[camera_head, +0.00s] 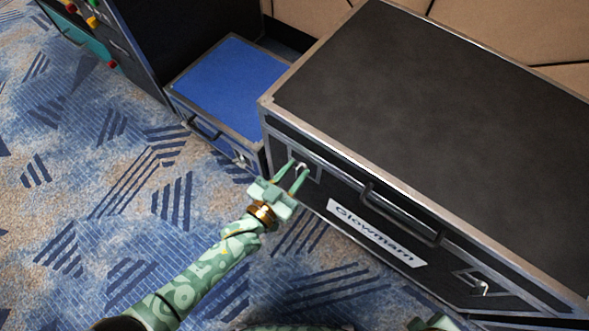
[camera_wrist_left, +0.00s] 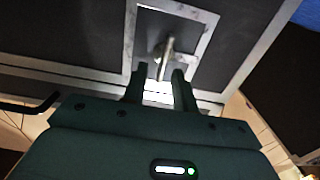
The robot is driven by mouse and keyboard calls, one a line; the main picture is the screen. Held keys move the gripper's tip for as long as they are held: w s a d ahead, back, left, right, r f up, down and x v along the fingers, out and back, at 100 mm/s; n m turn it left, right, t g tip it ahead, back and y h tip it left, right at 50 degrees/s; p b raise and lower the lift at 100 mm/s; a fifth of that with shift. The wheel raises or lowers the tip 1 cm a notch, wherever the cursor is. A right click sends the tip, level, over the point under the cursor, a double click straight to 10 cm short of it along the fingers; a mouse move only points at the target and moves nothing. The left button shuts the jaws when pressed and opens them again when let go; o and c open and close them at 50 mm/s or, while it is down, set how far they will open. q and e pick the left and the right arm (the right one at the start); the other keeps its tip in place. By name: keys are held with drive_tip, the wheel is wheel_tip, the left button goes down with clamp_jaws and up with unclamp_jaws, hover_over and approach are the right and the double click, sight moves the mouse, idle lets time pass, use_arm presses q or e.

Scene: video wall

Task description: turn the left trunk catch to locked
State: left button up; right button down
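The black trunk (camera_head: 430,85) with metal edges fills the right of the head view. Its left catch (camera_head: 301,166) is a small silver lever in a recessed metal plate on the front face. My left gripper (camera_head: 298,170) reaches it from the front, fingers apart, with the catch at the fingertips. In the left wrist view the lever (camera_wrist_left: 166,50) stands out from its framed plate (camera_wrist_left: 204,16), just beyond and between the open fingers (camera_wrist_left: 159,72). I cannot tell whether they touch it. My right gripper is not clearly seen.
The trunk's right catch (camera_head: 483,287), black handle (camera_head: 400,215) and white name label (camera_head: 375,232) are on the same front face. A smaller blue-topped case (camera_head: 230,85) stands to the left. Patterned carpet (camera_head: 110,170) in front is clear.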

use_arm(q)
drive_tip(key=shift+w+d, duration=0.1)
drive_tip(key=shift+w, duration=0.1)
clamp_jaws()
